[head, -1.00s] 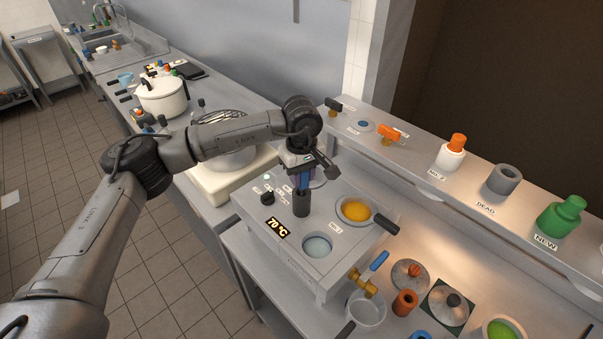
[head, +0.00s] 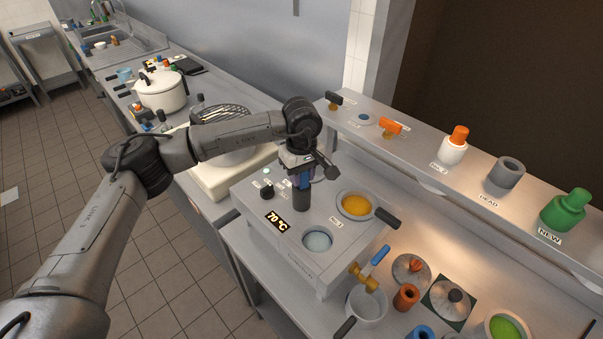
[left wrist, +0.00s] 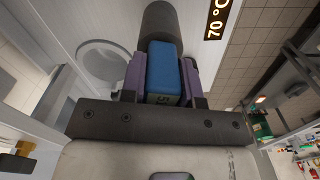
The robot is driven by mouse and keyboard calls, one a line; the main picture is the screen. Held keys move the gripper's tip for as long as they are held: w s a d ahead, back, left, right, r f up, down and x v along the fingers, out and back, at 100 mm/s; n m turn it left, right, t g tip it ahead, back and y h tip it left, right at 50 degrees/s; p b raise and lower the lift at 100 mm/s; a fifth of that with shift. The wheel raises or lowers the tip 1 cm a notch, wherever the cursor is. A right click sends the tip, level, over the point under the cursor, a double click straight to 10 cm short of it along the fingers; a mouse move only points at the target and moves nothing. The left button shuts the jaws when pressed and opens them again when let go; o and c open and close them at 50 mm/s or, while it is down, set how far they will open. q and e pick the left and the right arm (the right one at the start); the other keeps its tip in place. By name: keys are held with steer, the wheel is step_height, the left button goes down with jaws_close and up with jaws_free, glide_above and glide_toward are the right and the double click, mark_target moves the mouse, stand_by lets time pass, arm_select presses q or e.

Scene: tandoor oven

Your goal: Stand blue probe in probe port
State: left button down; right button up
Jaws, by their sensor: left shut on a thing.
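My left gripper (head: 300,182) is shut on the blue probe (left wrist: 163,72), just above the top of the control unit. Its two purple fingers stand on either side of the blue body in the left wrist view. A dark upright cylinder, which looks like the probe port (head: 301,201), stands on the unit directly below the gripper. The cylinder also shows in the left wrist view (left wrist: 158,20). The probe's lower end is hidden at the cylinder, and the probe appears upright and in line with it. My right gripper is not in view.
The unit has a 70 °C display (head: 276,221), an orange-filled well (head: 356,205) and a pale round well (head: 317,240). A blue-handled brass valve (head: 368,274) is at its front right. A shelf (head: 420,148) with bottles runs behind. A white pot (head: 160,92) stands at the back left.

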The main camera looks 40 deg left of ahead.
arm_select(q)
steer(key=shift+f, duration=0.1)
steer(key=c, duration=0.8)
jaws_free()
steer(key=shift+o, duration=0.5)
steer(key=o, duration=0.7)
